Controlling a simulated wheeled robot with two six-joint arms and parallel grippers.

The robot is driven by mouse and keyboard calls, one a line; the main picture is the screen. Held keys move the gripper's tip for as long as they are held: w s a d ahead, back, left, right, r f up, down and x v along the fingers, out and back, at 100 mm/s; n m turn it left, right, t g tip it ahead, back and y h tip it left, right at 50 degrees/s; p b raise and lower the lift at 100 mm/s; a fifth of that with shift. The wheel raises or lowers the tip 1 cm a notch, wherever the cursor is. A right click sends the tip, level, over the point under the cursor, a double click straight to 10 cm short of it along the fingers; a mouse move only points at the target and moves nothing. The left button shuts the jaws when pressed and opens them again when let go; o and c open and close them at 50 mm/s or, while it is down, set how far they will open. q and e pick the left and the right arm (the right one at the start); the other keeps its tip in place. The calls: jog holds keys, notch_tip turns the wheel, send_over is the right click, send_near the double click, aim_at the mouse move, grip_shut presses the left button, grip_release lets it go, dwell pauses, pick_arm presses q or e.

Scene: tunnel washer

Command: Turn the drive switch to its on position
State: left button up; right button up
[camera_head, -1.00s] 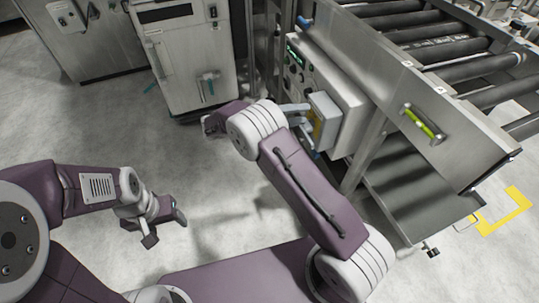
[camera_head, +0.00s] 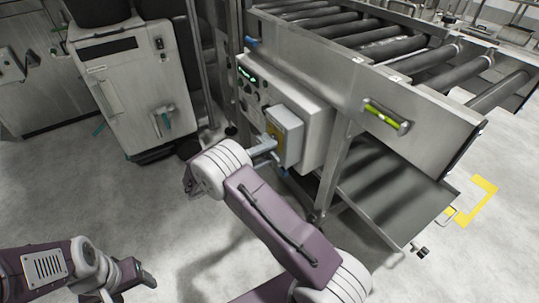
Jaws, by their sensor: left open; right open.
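A grey switch box (camera_head: 291,141) with a yellow plate (camera_head: 271,129) sticks out from the control panel (camera_head: 312,123) on the conveyor's side. I take it to carry the drive switch. The switch handle and its position cannot be made out. My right gripper (camera_head: 267,157) is open, with its fingers just in front of and below the yellow plate; I cannot tell if they touch anything. My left gripper (camera_head: 135,279) is open and empty over the floor at the lower left, far from the panel.
A roller conveyor (camera_head: 365,50) runs behind the panel, with a yellow-green handle (camera_head: 385,117) on its side plate. A lower metal tray (camera_head: 395,195) juts out at the right. A white cabinet (camera_head: 130,85) stands left of the panel. The floor (camera_head: 110,190) between is clear.

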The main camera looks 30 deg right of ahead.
jog(key=shift+d, duration=0.2)
grip_shut()
dwell(1.3)
